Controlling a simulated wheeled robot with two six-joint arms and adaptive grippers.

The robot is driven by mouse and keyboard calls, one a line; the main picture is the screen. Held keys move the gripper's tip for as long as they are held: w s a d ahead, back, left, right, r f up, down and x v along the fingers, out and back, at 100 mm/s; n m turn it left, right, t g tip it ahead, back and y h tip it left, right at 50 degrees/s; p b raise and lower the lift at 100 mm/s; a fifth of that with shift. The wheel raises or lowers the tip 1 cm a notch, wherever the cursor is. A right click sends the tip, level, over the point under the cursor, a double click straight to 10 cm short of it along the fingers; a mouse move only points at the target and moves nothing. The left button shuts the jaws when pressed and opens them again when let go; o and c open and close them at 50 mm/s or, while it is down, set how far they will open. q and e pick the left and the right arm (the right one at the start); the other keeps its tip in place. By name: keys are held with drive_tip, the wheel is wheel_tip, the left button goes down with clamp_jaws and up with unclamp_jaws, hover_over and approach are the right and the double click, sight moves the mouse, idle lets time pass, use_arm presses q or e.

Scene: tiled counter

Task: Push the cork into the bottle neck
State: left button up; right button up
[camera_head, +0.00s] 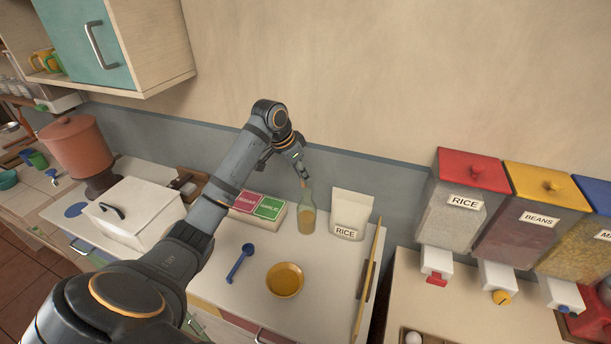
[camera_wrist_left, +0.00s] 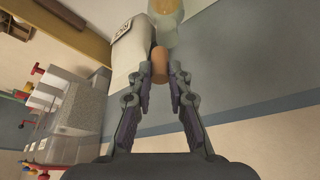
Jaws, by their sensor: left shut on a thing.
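The glass bottle (camera_head: 307,215) stands upright on the white counter, with yellowish contents in its lower part. It also shows at the top of the left wrist view (camera_wrist_left: 166,14). My left gripper (camera_head: 300,170) is above the bottle neck, pointing down. In the left wrist view my left gripper (camera_wrist_left: 162,72) is shut on the brown cork (camera_wrist_left: 159,58), which sticks out past the fingertips. The cork's far end is at or very near the bottle mouth; I cannot tell whether it touches or sits inside. My right gripper is in neither view.
A white rice bag (camera_head: 350,213) stands close to the right of the bottle. A box with red and green labels (camera_head: 259,208) is close to its left. The wall is behind.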

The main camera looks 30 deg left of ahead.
use_arm(q)
drive_tip(key=shift+w+a+f, duration=0.25)
drive_tip(key=shift+w+f, duration=0.45)
drive_tip(key=shift+f, duration=0.15)
drive_tip(key=shift+w+f, duration=0.15)
drive_tip(key=shift+f, duration=0.1)
wheel_tip(320, 180, down, 3)
drive_tip(key=p, duration=0.3)
drive_tip(key=shift+w, duration=0.15)
drive_tip(key=shift+f, duration=0.2)
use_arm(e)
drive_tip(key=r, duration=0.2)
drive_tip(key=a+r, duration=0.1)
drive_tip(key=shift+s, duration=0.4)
use_arm(q)
drive_tip(key=shift+f, duration=0.1)
drive_tip(key=o, duration=0.7)
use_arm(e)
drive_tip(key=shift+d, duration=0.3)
